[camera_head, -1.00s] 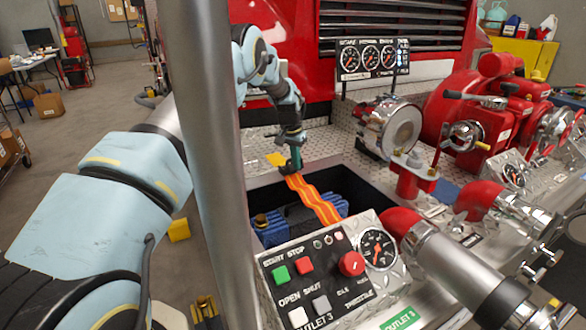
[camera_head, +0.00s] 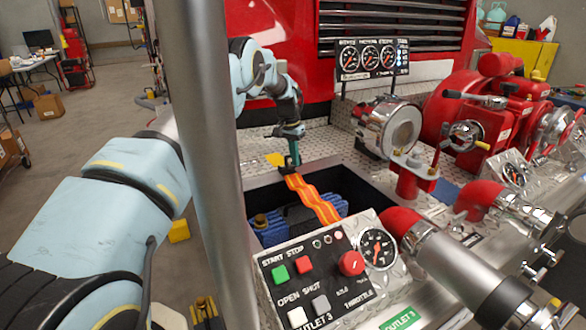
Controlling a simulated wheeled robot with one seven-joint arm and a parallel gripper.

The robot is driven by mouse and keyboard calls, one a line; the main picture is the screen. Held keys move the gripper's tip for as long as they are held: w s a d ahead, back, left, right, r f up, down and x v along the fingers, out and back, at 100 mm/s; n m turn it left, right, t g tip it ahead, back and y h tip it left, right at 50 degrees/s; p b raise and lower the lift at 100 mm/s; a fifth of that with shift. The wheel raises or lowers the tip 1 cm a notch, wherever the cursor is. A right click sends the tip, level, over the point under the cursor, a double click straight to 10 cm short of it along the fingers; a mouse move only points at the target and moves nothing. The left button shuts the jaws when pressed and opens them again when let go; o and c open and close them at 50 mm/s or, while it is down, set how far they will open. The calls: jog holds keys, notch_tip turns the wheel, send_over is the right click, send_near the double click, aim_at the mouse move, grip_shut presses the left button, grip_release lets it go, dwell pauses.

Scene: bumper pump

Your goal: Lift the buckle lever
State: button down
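An orange strap with yellow stripes (camera_head: 312,198) runs over a dark recess in the diamond-plate bumper. At its upper end is a small dark buckle (camera_head: 287,170); its lever is too small to make out clearly. My gripper (camera_head: 293,158) points down at this end of the strap, with a teal part at its tip touching or just above the buckle. I cannot tell whether the fingers are open or shut, or whether they touch the lever.
A control panel (camera_head: 318,268) with buttons and a gauge stands in front of the recess (camera_head: 350,185). Red pipework (camera_head: 470,120) and a chrome-faced cylinder (camera_head: 388,128) stand to the right. A gauge board (camera_head: 372,60) is behind. A grey post (camera_head: 205,150) blocks part of the view.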

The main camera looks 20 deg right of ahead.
jog(key=shift+t, duration=0.8)
jog(key=w, duration=0.1)
jog(key=w+a, duration=0.1)
jog(key=w, duration=0.1)
jog(key=w+f, duration=0.1)
jog(key=shift+w+a, duration=0.3)
jog(key=shift+w, duration=0.1)
jog(key=shift+w+a+r+b, duration=0.15)
jog(key=shift+w+b, duration=0.15)
jog(key=shift+w, duration=0.75)
jog(key=shift+w+f, duration=0.2)
jog(key=shift+w, duration=0.05)
jog(key=shift+w+a, duration=0.2)
notch_tip(320, 180, up, 8)
jog(key=s+d+p, duration=0.1)
jog(key=p, duration=0.3)
jog(key=shift+s, duration=0.2)
jog(key=shift+d+r, duration=0.1)
jog(key=shift+d, duration=0.05)
